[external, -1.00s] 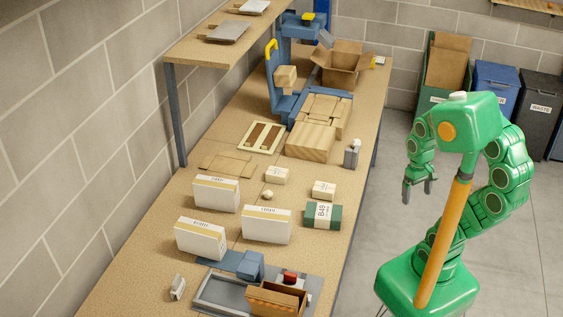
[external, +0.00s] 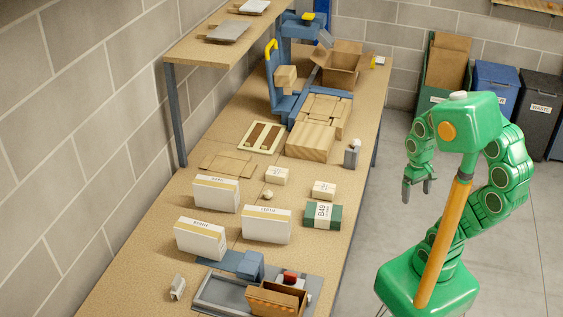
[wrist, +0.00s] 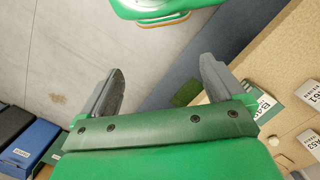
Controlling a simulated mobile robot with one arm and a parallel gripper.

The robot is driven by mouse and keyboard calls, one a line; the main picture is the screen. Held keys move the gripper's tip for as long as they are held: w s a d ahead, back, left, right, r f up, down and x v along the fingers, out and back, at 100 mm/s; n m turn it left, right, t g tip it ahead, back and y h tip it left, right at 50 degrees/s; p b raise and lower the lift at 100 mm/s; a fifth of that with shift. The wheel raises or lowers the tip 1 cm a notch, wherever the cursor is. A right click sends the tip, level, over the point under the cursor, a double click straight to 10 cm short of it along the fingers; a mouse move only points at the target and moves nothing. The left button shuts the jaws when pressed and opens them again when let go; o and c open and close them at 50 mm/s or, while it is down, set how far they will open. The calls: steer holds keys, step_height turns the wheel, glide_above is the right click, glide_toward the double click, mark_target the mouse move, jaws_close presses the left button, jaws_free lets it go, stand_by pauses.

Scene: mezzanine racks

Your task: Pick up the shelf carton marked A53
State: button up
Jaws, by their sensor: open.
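A white carton marked A53 (wrist: 310,141) shows at the right edge of the wrist view, partly cut off. In the external view several white cartons stand on the bench, such as one at the back left (external: 215,194) and one in the middle (external: 266,225). Their markings are too small to read there, so I cannot tell surely which is A53. My gripper (external: 417,190) hangs off the bench's right side, over the floor, away from the cartons. In the wrist view my gripper (wrist: 160,72) has its fingers wide apart with nothing between them.
A green box with a white label (external: 323,215) sits near the bench's right edge, with a small carton (external: 324,190) behind it. A small round object (external: 268,195) lies between the cartons. An open brown box (external: 277,299) is in front. Bins (external: 497,88) stand behind; the floor between is clear.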

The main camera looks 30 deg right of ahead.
steer(key=w+a+f+n+t, duration=0.1)
steer(key=w+a+t, duration=0.1)
steer(key=w, duration=0.8)
steer(key=w+a+f+n+t, duration=0.1)
steer(key=w+a+t, duration=0.15)
steer(key=w, duration=0.75)
steer(key=w+a+n+t+y, duration=0.15)
steer(key=w+a+t, duration=0.25)
steer(key=w+a, duration=0.8)
steer(key=n+t+y, duration=0.2)
steer(key=n+y, duration=0.4)
steer(key=y, duration=0.3)
glide_toward(217, 182)
steer(key=shift+x, duration=1.5)
steer(key=shift+w+a+f, duration=0.25)
steer(key=shift+w+a, duration=0.05)
steer(key=shift+a, duration=0.3)
steer(key=x, duration=0.2)
steer(key=shift+w+a+f, duration=0.15)
steer(key=shift+w+f, duration=0.05)
steer(key=shift+w+a+f, duration=0.2)
steer(key=shift+w+a, duration=0.3)
steer(key=shift+a, duration=0.05)
